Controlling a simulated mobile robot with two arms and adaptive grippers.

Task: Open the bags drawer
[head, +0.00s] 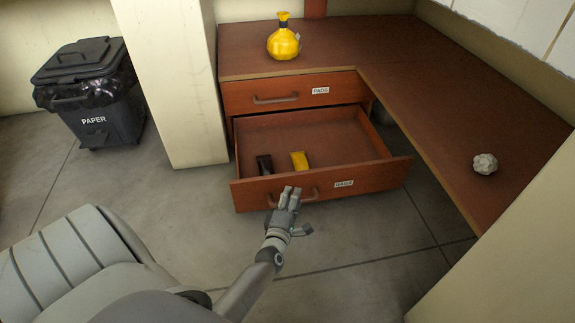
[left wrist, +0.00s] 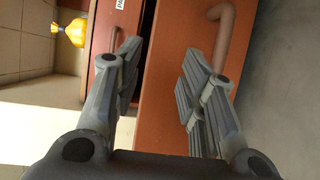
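The bags drawer (head: 365,181), reddish-brown with a "BAGS" label, is pulled well out below the pads drawer (head: 240,97). A dark item (head: 264,164) and a yellow item (head: 299,160) lie inside it. Its bar handle (head: 313,194) is partly hidden behind my left gripper (head: 290,192). In the left wrist view, the left gripper (left wrist: 160,85) has its fingers spread apart, with the drawer front (left wrist: 165,60) showing between them. The handle (left wrist: 228,40) shows past the fingertips, near the right finger, and is not enclosed. My right gripper is not in view.
A black paper bin (head: 92,95) stands at left beside a cream pillar (head: 175,80). Grey floor is clear before the drawer.

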